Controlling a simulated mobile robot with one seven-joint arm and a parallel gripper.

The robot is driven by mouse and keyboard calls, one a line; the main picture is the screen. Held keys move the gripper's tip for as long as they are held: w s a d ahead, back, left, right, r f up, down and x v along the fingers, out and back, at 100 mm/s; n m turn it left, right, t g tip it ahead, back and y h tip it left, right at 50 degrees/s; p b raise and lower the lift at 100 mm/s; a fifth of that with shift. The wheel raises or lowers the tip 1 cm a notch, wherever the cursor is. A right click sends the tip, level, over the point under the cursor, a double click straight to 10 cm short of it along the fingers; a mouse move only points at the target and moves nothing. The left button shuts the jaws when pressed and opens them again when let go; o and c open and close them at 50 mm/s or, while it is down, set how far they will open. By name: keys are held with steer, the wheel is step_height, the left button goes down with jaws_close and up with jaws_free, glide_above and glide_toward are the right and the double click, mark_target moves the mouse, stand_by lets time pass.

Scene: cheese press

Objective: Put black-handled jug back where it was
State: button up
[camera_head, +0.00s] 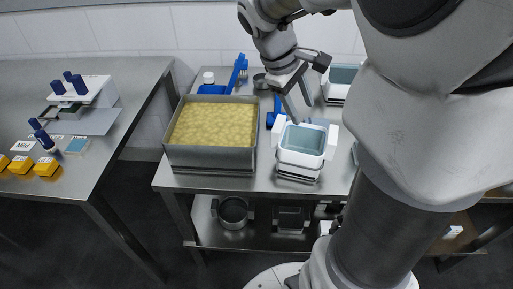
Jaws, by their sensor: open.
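A round steel vessel (232,212) with a dark handle stands on the lower shelf of the middle table, under the large vat. It may be the black-handled jug, but I cannot tell for sure. My gripper (298,108) is open and points down over the back of the table, just behind a white square mould (302,146). Nothing shows between its fingers. I cannot tell whether the fingertips touch anything.
A steel vat (210,158) of yellow curd fills the table's left half. A blue brush (239,70) and blue bottle (211,86) stand behind it. A dark box (290,219) sits on the lower shelf. A side table (115,95) stands left across a gap.

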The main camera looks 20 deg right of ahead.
steer(key=s+a+r+m+t+y, duration=0.2)
steer(key=s+a+m+t+y, duration=0.2)
steer(key=s+a, duration=0.8)
steer(key=a+m+t, duration=0.1)
steer(key=a, duration=0.2)
steer(key=shift+r+t+y, duration=0.25)
steer(key=shift+t+y, duration=0.05)
steer(key=shift+y, duration=0.1)
steer(key=shift+s, duration=0.1)
step_height(320, 180, up, 16)
steer(key=p, duration=1.6)
steer(key=shift+r, duration=0.2)
steer(key=shift+d, duration=0.25)
